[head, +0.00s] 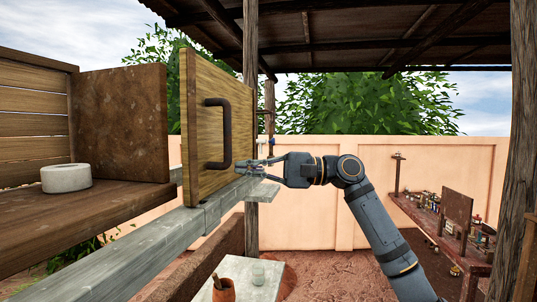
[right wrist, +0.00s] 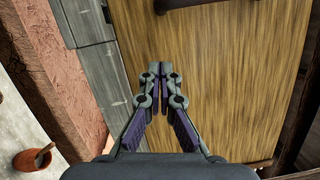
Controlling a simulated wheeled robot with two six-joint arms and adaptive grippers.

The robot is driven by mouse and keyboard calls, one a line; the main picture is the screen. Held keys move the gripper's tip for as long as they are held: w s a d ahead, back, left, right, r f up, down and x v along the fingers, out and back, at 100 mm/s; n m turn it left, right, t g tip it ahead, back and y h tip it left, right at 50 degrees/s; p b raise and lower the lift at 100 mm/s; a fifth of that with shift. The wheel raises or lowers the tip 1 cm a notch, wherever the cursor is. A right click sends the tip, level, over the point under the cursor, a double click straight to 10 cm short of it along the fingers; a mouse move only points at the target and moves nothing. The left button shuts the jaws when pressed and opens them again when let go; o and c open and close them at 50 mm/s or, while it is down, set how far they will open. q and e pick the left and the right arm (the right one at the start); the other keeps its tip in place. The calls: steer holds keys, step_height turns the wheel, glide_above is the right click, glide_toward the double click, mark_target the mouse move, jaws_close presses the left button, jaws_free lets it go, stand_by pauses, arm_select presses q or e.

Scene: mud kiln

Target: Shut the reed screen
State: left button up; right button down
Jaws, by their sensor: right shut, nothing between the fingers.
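The reed screen (head: 200,130) is a straw-coloured upright panel with a dark bar handle (head: 225,132). It stands beside the brown side board of a wooden shelf, and the shelf's front is open to view. My right gripper (head: 242,167) is shut and empty, just right of the handle's lower end, by the screen's face. In the right wrist view the shut fingertips (right wrist: 161,72) lie in front of the reed screen (right wrist: 225,75), with part of the handle (right wrist: 172,5) at the top edge. Whether they touch the screen I cannot tell. My left gripper is out of view.
A pale round pot (head: 66,178) sits on the wooden shelf (head: 90,212). A grey beam (head: 165,245) runs below the screen. A brown pot (head: 223,291) stands on a light slab lower down. A cluttered bench (head: 425,213) is at the right. A post (head: 250,60) stands behind the screen.

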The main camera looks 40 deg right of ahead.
arm_select(q)
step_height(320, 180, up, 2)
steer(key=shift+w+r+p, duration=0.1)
steer(key=shift+p, duration=0.4)
arm_select(e)
steer(key=a, duration=0.3)
steer(key=s+a, duration=0.1)
steer(key=shift+a+r, duration=0.35)
steer(key=shift+a, duration=0.05)
